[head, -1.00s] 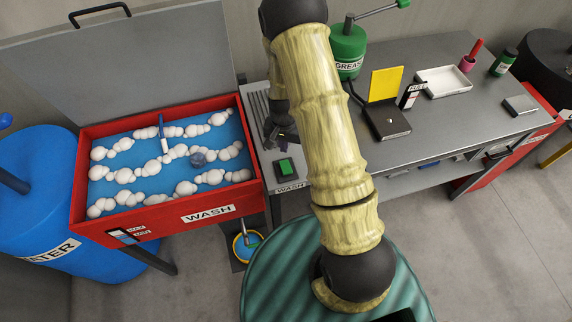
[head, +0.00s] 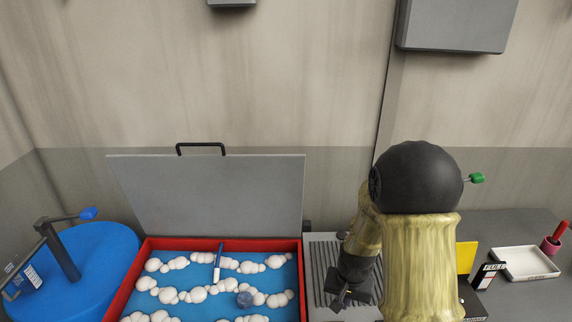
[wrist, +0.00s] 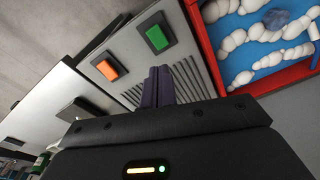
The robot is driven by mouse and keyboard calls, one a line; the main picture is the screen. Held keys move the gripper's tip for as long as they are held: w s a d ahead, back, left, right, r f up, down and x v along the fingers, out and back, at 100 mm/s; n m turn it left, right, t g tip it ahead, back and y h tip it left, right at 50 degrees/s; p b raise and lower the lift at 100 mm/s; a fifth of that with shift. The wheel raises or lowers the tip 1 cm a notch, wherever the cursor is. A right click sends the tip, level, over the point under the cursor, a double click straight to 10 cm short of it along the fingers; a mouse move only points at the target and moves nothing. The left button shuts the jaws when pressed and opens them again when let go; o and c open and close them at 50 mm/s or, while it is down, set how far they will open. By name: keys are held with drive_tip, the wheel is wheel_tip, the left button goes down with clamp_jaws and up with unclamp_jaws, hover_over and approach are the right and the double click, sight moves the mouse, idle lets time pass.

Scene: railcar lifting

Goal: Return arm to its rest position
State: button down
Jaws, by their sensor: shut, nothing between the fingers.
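My gripper (head: 341,299) hangs at the end of my folded arm, over the ribbed grey drain panel (head: 322,271) just right of the red wash basin. In the wrist view my gripper (wrist: 158,70) shows two dark fingers pressed together, shut and empty. They point toward the ribbed panel, near an orange button and a green button. In the head view my arm's large elbow hides part of the bench behind it.
The red wash basin (head: 134,271) holds blue water, white foam, a brush and a dark round lump. Its grey lid (head: 210,195) stands open behind. A blue drum (head: 80,265) is at left.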

drive_tip(key=s+r+n+t+b, duration=0.1)
drive_tip(key=s+r+n+b, duration=0.1)
drive_tip(key=s+r, duration=0.6)
drive_tip(key=s+n, duration=0.1)
drive_tip(key=s, duration=0.1)
drive_tip(key=shift+s+d+n+t+b, duration=0.15)
drive_tip(key=shift+s+n+t+b, duration=0.15)
drive_tip(key=shift+s+n, duration=0.1)
